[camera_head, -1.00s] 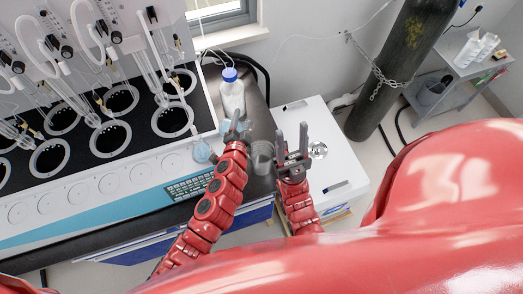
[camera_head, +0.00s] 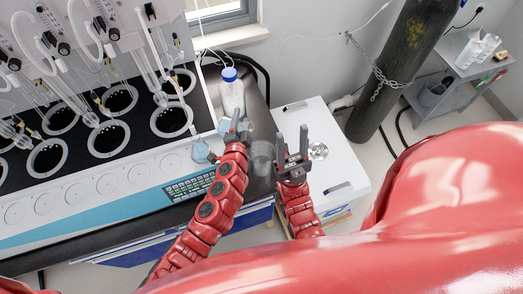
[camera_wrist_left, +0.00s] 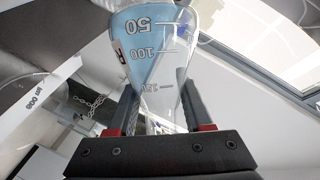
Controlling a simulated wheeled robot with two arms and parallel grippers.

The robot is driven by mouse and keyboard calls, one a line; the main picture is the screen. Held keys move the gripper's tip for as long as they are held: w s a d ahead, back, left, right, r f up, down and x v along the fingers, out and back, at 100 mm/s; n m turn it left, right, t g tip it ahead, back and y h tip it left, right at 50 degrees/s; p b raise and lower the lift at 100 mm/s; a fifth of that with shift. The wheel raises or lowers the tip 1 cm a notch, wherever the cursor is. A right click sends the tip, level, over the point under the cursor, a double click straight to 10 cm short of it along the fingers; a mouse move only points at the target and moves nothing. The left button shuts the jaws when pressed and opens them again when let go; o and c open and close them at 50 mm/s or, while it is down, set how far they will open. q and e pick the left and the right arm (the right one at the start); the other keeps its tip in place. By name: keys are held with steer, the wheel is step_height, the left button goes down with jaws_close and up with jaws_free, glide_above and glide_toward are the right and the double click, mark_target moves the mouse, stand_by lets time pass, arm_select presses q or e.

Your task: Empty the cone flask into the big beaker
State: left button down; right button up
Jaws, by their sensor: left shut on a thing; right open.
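The cone flask (camera_wrist_left: 150,55) has printed volume marks and light blue liquid inside. In the left wrist view it sits between the fingers of my left gripper (camera_wrist_left: 155,105), which is shut on it. The clear big beaker (camera_head: 262,158) stands right of my left gripper, partly hidden by the arms. Clear marked glass (camera_wrist_left: 32,95) also shows at the left in the left wrist view. My right gripper (camera_head: 293,150) is open, just right of the beaker.
The distiller (camera_head: 90,190) with several round wells fills the left side. A blue-capped bottle (camera_head: 231,95) stands behind my left gripper on the dark bench. A white cabinet (camera_head: 340,170) is at the right, with a chained gas cylinder (camera_head: 400,80) behind it.

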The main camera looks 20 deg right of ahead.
arm_select(q)
steer(key=shift+w, duration=0.1)
steer(key=shift+r+m, duration=0.2)
steer(key=shift+m, duration=0.1)
steer(key=shift+r+m+t, duration=0.25)
steer(key=shift+m+t, duration=0.05)
steer(key=shift+m, duration=0.1)
steer(key=shift+b, duration=0.3)
steer(key=shift+r+m, duration=0.2)
steer(key=shift+m, duration=0.1)
steer(key=f+b, duration=0.1)
steer(key=f+m+t+b, duration=0.1)
steer(key=b, duration=0.1)
steer(key=d+f+b, duration=0.1)
steer(key=shift+s+f+m+b, duration=0.2)
steer(key=shift+s+m+b, duration=0.1)
steer(key=shift+s+m, duration=0.1)
stand_by(0.7)
